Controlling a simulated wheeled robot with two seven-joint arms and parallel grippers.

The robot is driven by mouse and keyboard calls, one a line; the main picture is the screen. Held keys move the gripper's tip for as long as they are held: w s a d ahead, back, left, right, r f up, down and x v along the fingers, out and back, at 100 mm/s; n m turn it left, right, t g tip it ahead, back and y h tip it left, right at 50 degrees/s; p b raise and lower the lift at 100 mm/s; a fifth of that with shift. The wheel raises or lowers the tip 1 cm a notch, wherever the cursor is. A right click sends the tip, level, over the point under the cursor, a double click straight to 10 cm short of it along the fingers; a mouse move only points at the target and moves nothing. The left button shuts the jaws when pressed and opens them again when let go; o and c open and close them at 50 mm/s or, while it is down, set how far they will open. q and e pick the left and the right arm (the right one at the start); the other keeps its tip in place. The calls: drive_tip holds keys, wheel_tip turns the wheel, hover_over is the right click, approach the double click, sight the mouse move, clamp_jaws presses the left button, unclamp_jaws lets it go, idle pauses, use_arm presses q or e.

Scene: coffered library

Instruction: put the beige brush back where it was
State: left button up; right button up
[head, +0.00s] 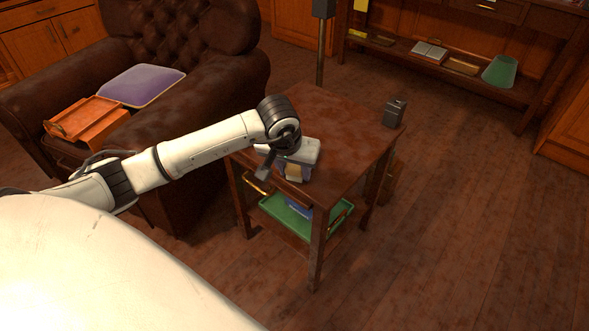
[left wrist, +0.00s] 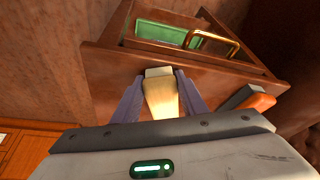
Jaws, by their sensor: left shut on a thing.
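The beige brush (left wrist: 161,96) is between the two purple-grey fingers of my left gripper (left wrist: 160,78), which is shut on it. In the head view the brush (head: 295,172) shows as a small pale patch below the gripper's grey body, by the front edge of the dark wooden side table (head: 335,120). I cannot tell whether the brush touches the table. My right gripper is not in view.
A green tray (head: 292,217) with a blue item lies on the table's lower shelf. A brass handle (head: 256,184) is at the table's front. A dark grey box (head: 394,112) stands at the far right corner. A leather armchair (head: 190,70) stands left.

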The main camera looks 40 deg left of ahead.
use_arm(q)
drive_tip(key=o, duration=0.9)
drive_tip(key=shift+f, duration=0.1)
drive_tip(key=shift+o, duration=0.2)
